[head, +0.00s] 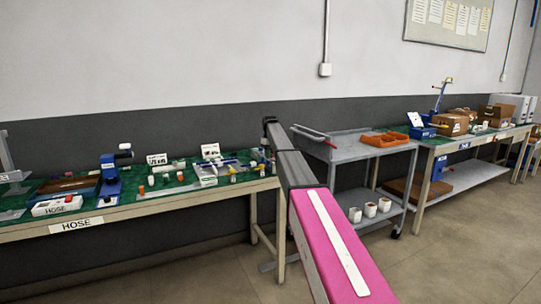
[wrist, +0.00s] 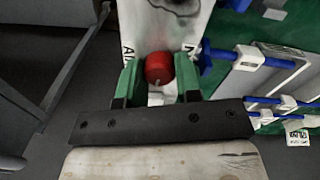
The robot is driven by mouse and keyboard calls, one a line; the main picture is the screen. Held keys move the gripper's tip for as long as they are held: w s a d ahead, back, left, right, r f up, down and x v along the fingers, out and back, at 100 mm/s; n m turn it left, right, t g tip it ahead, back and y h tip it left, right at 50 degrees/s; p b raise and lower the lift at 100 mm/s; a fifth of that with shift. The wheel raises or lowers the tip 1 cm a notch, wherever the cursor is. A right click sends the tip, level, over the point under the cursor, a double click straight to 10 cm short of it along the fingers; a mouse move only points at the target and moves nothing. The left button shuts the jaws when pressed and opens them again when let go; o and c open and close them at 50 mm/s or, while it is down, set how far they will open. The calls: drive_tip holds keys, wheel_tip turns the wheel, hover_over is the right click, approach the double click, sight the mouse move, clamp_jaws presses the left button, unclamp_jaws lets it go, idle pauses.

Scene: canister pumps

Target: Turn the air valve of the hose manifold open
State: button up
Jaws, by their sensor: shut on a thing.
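In the wrist view a red round knob (wrist: 158,66), the air valve by the partly hidden letters beside it, sits on a white plate (wrist: 160,28). The lettering is cut off by my fingers. My gripper (wrist: 160,82) has one green finger on each side of the knob and is shut on it. A pale line runs on the knob's near side. I cannot tell how far it is turned. In the head view my arm reaches the right end of the green-topped hose bench (head: 130,206), and my gripper is hidden there behind the arm.
Blue rods with white clamps (wrist: 248,58) and a grey plate lie close to the right of my gripper. A grey cart (head: 345,145) with orange trays stands right of the bench. Another bench (head: 455,148) with boxes stands further right.

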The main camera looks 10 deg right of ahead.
drive_tip(key=m, duration=1.2)
drive_tip(key=shift+m, duration=1.9)
drive_tip(key=o, duration=0.6)
drive_tip(key=shift+r, duration=0.1)
